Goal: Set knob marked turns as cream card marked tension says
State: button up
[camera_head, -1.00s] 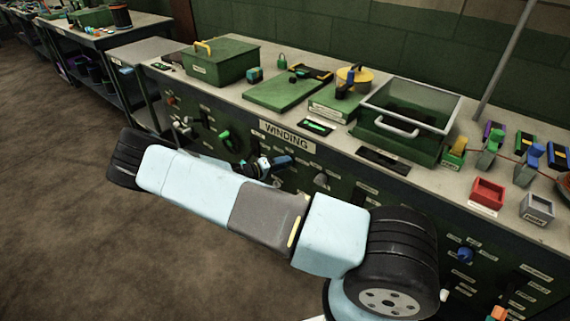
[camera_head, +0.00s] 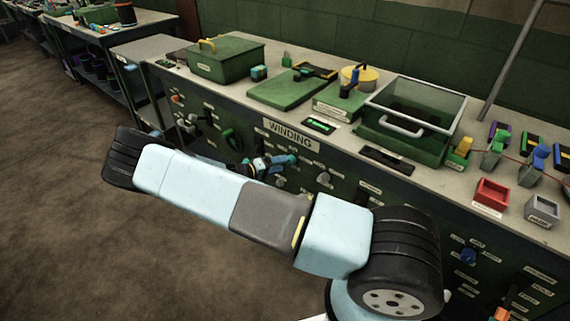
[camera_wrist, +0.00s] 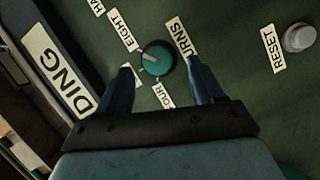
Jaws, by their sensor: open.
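The teal round knob (camera_wrist: 157,58) is on the green panel in the wrist view, with a label ending in "URNS" (camera_wrist: 181,40) beside it. A pale mark shows on the knob's left side. Labels around it read "EIGHT" (camera_wrist: 119,31) and "OUR" (camera_wrist: 164,96); another is partly hidden by the left finger. My gripper (camera_wrist: 160,65) is open, its two dark blue fingers on either side of the knob; contact cannot be told. In the head view my gripper (camera_head: 272,164) is at the panel below the "WINDING" plate (camera_head: 290,134). I cannot make out a cream card marked tension.
A grey button (camera_wrist: 298,37) labelled "RESET" (camera_wrist: 273,49) is to the right in the wrist view. Other labelled controls cover the panel, including a blue knob (camera_head: 468,256). The bench above holds a green box (camera_head: 226,62) and a lidded green bin (camera_head: 400,140).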

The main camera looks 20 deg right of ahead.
jog(key=v, duration=1)
jog(key=shift+a, duration=0.2)
dwell(0.3)
jog(key=s+d+r+m+g+y, duration=0.15)
jog(key=s+d+r+y, duration=0.25)
jog(key=r, duration=0.7)
jog(key=s+d+r+g+y, duration=0.2)
jog(key=s+d+r+y, duration=0.15)
jog(key=r, duration=0.65)
jog(key=s+d+r+g+y, duration=0.25)
jog(key=s+r+y, duration=0.2)
jog(key=r, duration=0.65)
jog(key=s+d+r+n+t+y, duration=0.1)
jog(key=s+d+r+t+y, duration=0.1)
jog(key=s+r, duration=0.6)
jog(key=s+d+r+n+t+y, duration=0.1)
jog(key=s+r+t, duration=0.4)
jog(key=s, duration=0.9)
jog(key=shift+s+d+r+y, duration=0.2)
jog(key=shift+d+r+y, duration=0.2)
jog(key=shift+d+r, duration=0.75)
jog(key=shift+a+r, duration=0.3)
